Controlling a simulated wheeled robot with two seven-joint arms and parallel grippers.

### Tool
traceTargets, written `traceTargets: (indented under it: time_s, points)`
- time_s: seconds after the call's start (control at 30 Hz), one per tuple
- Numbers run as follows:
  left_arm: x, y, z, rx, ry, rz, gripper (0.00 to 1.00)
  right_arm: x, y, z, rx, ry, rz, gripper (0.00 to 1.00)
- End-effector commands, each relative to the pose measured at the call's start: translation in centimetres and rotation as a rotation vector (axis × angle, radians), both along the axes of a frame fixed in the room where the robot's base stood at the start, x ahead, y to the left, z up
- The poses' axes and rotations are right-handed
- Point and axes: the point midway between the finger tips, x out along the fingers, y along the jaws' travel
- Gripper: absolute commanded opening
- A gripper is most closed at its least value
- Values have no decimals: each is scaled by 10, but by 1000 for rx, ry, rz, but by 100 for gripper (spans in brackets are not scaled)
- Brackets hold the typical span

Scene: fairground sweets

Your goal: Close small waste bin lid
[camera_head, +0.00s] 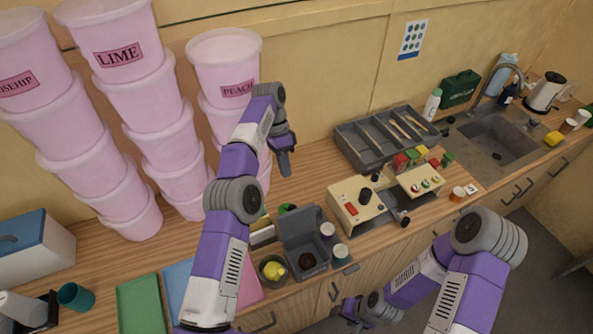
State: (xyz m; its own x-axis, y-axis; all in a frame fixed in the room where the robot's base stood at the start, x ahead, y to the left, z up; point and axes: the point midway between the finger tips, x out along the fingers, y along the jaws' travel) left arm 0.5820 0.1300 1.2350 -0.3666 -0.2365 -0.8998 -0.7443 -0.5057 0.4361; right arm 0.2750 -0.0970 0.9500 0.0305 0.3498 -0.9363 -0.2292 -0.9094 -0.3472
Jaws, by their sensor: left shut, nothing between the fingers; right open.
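The small waste bin (322,266) is a grey box at the counter's front edge. Its lid (297,221) stands raised at the back, so the bin is open. Something dark brown lies inside it. My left gripper (286,168) is shut and empty, in the air behind and above the bin, pointing down near the pink tubs. It does not touch the lid. My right gripper (350,312) is open and empty, low in front of the counter, to the right of the bin and apart from it.
A bowl with something yellow (273,270) stands left of the bin, and small cups (340,252) stand at its right. A cream machine (362,208) and a grey cutlery tray (362,150) are further right. Stacked pink tubs (222,60) crowd the back left.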

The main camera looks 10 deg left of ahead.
Motion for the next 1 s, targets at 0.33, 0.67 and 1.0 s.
traceTargets:
  time_s: [0.33, 0.67, 1.0]
  points:
    - [-6, -4, -17, 0, 0, -1, 0, -2, 0, -18, 0, 5, 1, 56]
    - [-20, -12, -46, -1, 1, 0, 0, -2, 0, -31, 1, 4, 0, 56]
    - [-34, -22, -81, -1, 1, -1, 0, -2, 0, -31, 1, 4, 0, 56]
